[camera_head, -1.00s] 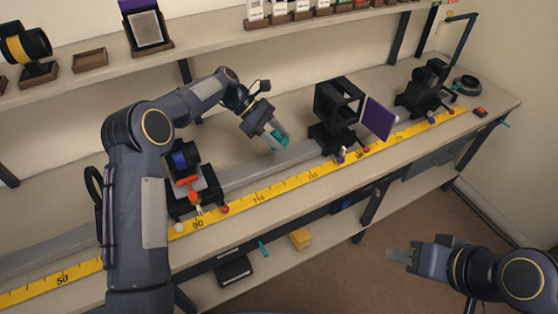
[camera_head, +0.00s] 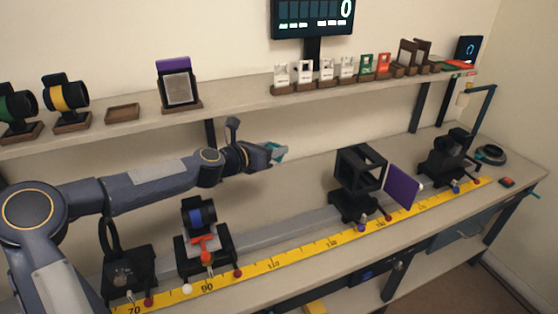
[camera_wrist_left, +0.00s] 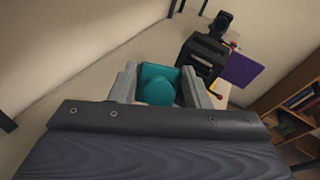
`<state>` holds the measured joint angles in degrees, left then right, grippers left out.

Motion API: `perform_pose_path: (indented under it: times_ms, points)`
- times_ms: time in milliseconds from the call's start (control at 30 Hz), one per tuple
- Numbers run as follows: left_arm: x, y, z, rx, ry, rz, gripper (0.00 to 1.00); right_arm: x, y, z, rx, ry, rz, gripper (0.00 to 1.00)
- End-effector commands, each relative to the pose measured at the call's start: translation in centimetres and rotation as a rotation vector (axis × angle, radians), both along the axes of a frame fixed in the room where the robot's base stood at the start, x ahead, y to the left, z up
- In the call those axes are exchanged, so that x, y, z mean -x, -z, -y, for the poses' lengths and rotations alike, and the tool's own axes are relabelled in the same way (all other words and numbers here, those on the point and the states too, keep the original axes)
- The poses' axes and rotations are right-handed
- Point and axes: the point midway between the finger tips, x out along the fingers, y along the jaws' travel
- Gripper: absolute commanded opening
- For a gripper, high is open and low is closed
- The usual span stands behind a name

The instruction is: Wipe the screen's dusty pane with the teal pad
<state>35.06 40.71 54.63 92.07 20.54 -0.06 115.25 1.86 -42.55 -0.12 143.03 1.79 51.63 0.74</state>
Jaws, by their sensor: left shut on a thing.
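My left gripper (camera_head: 273,153) is shut on the teal pad (camera_head: 280,149) and holds it in the air above the back of the bench, below the shelf. In the left wrist view the pad (camera_wrist_left: 157,84) sits between the two grey fingers. A framed grey, speckled pane (camera_head: 179,89) with a purple top edge stands upright on the shelf, up and left of the gripper. The pad touches neither. My right gripper is out of view.
The shelf (camera_head: 235,101) carries dark barrels, an empty wooden tray (camera_head: 122,113) and several small cards in holders. A carriage with a blue ring (camera_head: 198,216) stands on the rail behind a yellow scale (camera_head: 270,264). The bench behind the rail is mostly clear.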

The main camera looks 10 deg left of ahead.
Motion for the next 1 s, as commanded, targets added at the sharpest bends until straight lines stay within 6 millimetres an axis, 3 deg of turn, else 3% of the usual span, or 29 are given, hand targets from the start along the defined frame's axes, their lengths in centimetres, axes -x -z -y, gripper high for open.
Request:
perform_pose_path:
  times_ms: [467,667,767,1000]
  points:
    - [-0.2,-3.2,-3.0,0.050,-0.295,0.108,0.25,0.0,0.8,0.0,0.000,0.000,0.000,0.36]
    - [0.0,-5.2,-5.1,0.075,-0.452,0.177,0.25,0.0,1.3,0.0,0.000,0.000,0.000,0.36]
    - [0.5,-6.7,-6.9,0.089,-0.570,0.234,0.25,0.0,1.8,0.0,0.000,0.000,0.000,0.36]
    - [3.4,-11.3,-14.1,0.086,-0.917,0.419,0.25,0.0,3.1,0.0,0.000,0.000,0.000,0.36]
